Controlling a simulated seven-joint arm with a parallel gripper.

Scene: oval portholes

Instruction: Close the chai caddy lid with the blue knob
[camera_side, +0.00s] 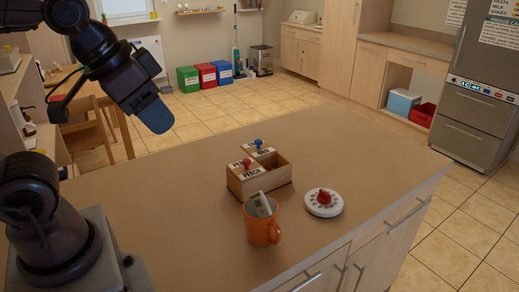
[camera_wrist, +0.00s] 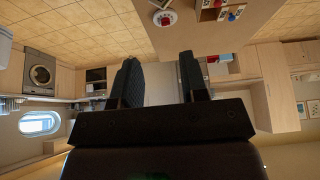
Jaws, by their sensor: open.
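A light wooden caddy (camera_side: 260,188) stands on the counter in the side view, with a front label reading PEACH. A lid with a red knob (camera_side: 247,162) and a lid with a blue knob (camera_side: 258,143) sit on its left and back part. The compartment at the right (camera_side: 275,162) looks open and dark inside. The word on the blue-knob lid is too small to read surely. The wrist view shows the blue knob (camera_wrist: 231,16) at the top right. My gripper (camera_wrist: 160,82) is open and empty, raised at the upper left of the side view (camera_side: 152,115), well away from the caddy.
An orange mug (camera_side: 262,227) with a pale card or packet in it stands close in front of the caddy. A white round timer with a red knob (camera_side: 323,202) lies to the right. The counter (camera_side: 170,195) left of the caddy is clear.

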